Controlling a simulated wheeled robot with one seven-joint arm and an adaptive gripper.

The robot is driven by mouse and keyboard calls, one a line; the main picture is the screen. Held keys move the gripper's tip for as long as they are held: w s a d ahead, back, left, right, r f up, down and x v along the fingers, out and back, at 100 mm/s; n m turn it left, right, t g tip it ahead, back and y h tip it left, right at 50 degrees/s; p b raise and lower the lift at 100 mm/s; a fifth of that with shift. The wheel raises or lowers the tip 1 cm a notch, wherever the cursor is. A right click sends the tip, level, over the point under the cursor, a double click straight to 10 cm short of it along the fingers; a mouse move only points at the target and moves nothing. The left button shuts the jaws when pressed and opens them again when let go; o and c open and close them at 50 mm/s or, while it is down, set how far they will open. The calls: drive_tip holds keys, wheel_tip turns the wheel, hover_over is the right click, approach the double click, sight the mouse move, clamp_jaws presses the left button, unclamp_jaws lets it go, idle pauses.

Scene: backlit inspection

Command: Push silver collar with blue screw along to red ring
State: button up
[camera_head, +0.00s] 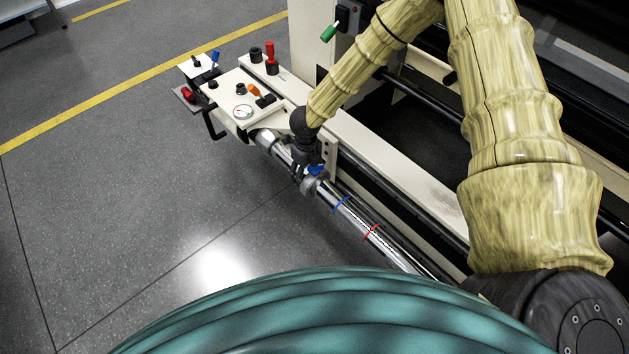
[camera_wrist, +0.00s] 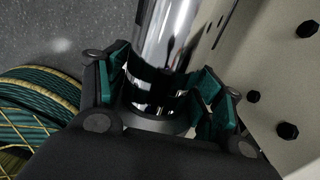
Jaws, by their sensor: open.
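The silver collar (camera_head: 309,184) sits around a chrome tube (camera_head: 355,218). Its blue screw (camera_head: 316,170) shows at the upper side, close against my gripper. The red ring (camera_head: 371,232) is a thin band on the tube further down and right, past a thin blue ring (camera_head: 341,204). My gripper (camera_head: 303,176) is at the collar, on its upper-left side. In the wrist view my gripper (camera_wrist: 165,92) is open, with its green-padded fingers on both sides of the chrome tube. I cannot make out the collar's screw there, and whether the fingers touch the collar is unclear.
A cream control panel (camera_head: 230,92) with knobs, levers and a gauge stands at the tube's upper-left end. A cream machine beam (camera_head: 375,160) runs close along the tube's right side. Bare grey floor (camera_head: 130,200) lies to the left.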

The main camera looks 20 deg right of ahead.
sight(341, 198)
drive_tip(key=shift+s+d+p, duration=0.15)
drive_tip(key=shift+s+d, duration=0.2)
drive_tip(key=shift+s, duration=0.7)
drive_tip(key=shift+s+d+p, duration=0.1)
drive_tip(key=shift+s+d, duration=0.3)
drive_tip(key=shift+s, duration=0.6)
drive_tip(key=shift+s+d+p, duration=0.15)
drive_tip(key=shift+s+d, duration=0.2)
drive_tip(key=shift+s, duration=0.7)
drive_tip(key=shift+s+d+b, duration=0.2)
drive_tip(key=shift+s+d, duration=0.3)
drive_tip(key=shift+s, duration=0.85)
drive_tip(key=shift+s+d+b, duration=0.15)
drive_tip(key=shift+s+d, duration=0.3)
drive_tip(key=shift+s, duration=0.85)
drive_tip(key=shift+s+d+b, duration=0.2)
drive_tip(key=shift+s+d, duration=0.3)
drive_tip(key=shift+s, duration=0.85)
idle(0.9)
